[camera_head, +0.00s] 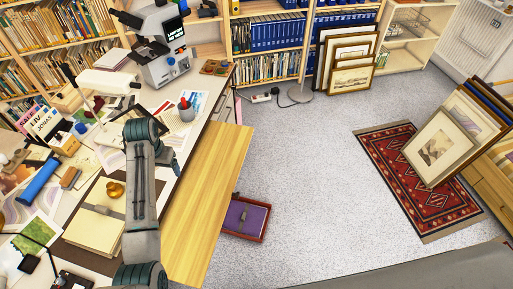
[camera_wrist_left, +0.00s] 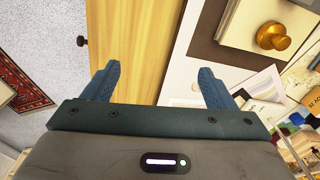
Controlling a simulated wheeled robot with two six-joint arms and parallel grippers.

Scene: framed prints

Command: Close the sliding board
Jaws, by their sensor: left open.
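The sliding board (camera_head: 212,190) is a pale wooden panel that juts out from the right side of the desk over the floor. In the left wrist view the board (camera_wrist_left: 140,40) fills the middle, with a small dark knob (camera_wrist_left: 82,41) at its outer edge. My left gripper (camera_head: 168,158) is near the desk's right edge, beside the far part of the board. My right gripper is not in view.
The cluttered desk holds a folder with a brass knob (camera_head: 115,189), a microscope (camera_head: 158,45) and papers. A red box with a purple inside (camera_head: 246,218) lies on the floor beside the board. Framed prints lean by a red rug (camera_head: 405,190). The grey floor between is clear.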

